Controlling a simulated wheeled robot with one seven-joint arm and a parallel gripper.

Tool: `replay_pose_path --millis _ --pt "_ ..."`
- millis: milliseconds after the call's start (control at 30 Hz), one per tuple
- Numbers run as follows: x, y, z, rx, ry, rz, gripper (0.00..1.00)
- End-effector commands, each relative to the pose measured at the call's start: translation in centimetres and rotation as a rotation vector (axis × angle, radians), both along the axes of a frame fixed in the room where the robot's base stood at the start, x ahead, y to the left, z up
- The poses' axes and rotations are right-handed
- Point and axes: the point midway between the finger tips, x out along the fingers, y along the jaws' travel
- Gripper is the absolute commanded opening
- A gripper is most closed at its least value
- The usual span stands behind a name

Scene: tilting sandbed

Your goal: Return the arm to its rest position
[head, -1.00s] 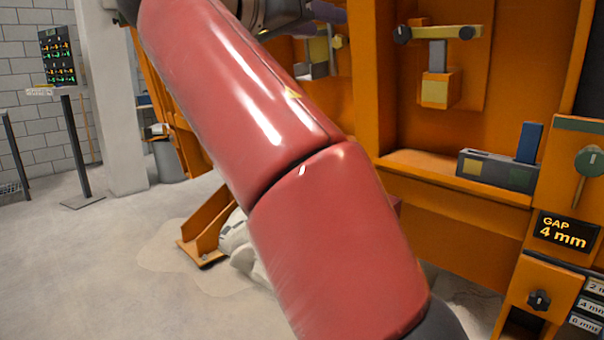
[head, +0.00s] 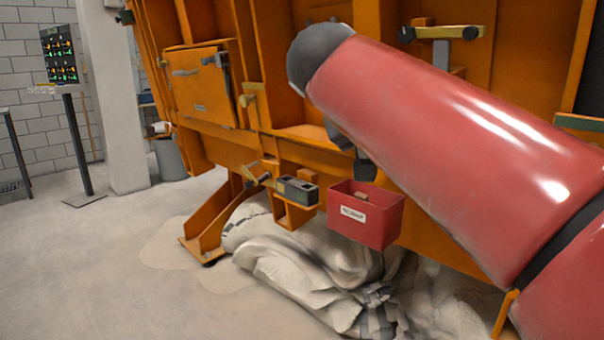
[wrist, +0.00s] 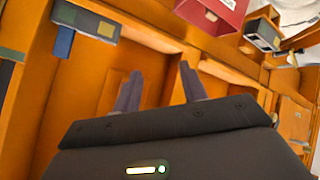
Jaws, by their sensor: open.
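My arm is the thick red link crossing the right half of the head view, with a dark joint at its upper end. My gripper (wrist: 160,90) shows in the wrist view. Its two dark fingers stand apart with nothing between them, in front of the orange machine (wrist: 100,75). In the head view the gripper is mostly hidden behind the arm. The orange sandbed machine (head: 225,135) fills the middle and right of that view.
A red labelled bin (head: 365,228) hangs on the machine's front, with a grey two-slot block (head: 297,190) beside it. Crumpled pale sacks (head: 285,265) lie below. A sign stand (head: 75,130) and open floor (head: 100,270) are at left.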

Motion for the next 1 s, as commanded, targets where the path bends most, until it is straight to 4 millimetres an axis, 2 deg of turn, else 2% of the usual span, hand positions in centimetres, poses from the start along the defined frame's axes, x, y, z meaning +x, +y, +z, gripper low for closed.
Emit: replay_pose_path --millis 33,200,400,500,600,700,1000 --pt "-1.7 -1.6 -2.7 0.033 0.064 0.021 0.42" --pt "-7.5 -3.8 -12.6 0.181 0.246 0.113 0.42" --pt "-15.0 -3.8 -23.4 0.394 0.35 0.163 0.42" --pt "-17.6 -3.3 -27.2 0.479 0.363 0.167 0.42" --pt "-19.3 -2.9 -29.7 0.535 0.365 0.165 0.42" --pt "-20.0 -2.6 -30.9 0.564 0.363 0.164 0.42" --pt "-20.1 -2.6 -31.0 0.566 0.363 0.163 0.42"
